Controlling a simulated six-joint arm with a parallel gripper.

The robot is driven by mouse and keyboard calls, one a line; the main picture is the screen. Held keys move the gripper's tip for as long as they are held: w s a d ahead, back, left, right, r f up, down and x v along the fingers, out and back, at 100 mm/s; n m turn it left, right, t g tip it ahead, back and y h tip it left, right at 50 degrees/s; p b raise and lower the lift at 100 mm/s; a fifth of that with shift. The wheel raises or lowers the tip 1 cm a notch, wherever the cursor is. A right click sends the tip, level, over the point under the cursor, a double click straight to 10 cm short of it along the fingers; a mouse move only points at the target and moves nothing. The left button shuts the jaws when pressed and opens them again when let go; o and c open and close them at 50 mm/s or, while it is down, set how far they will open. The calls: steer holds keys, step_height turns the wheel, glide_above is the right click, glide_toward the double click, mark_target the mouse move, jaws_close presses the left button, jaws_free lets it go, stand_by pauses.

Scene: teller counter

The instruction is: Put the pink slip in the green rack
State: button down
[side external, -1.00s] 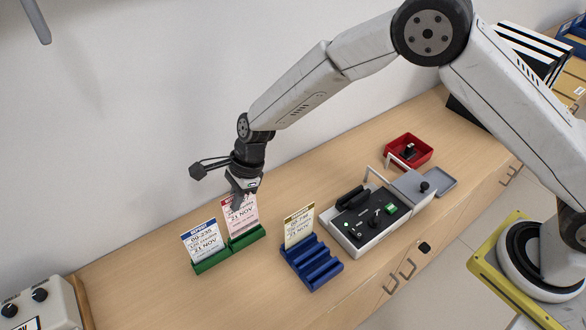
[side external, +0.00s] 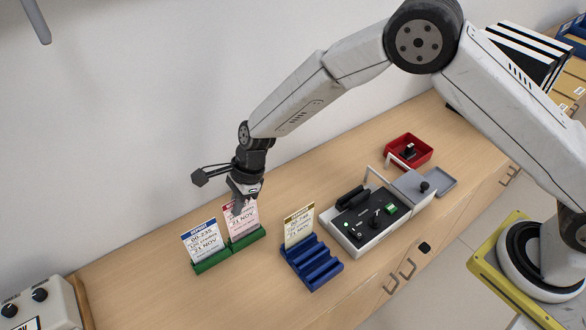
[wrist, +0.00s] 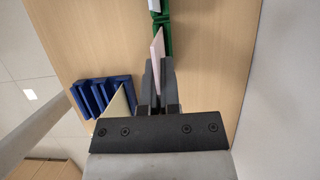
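The pink slip (side external: 241,224) stands nearly upright at the right part of the green rack (side external: 211,262) in the side view. Its lower edge is at the rack and seems to be in the slot. My gripper (side external: 241,206) is over its top, with the fingers closed on its upper part. In the wrist view the pink slip (wrist: 157,52) runs between the fingers (wrist: 162,88), and the green rack (wrist: 166,40) lies beyond it. The fingers hide part of the slip.
A blue-headed slip (side external: 202,242) stands in the rack's left part. A blue rack (side external: 318,268) with a yellow-headed slip (side external: 299,226) is to the right, then a grey device (side external: 370,218) and a red tray (side external: 424,152). The wall is close behind.

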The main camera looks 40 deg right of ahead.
steer(key=shift+f, duration=1.05)
steer(key=c, duration=0.8)
jaws_free()
steer(key=shift+o, duration=0.2)
steer(key=shift+r, duration=0.2)
steer(key=shift+r, duration=3.35)
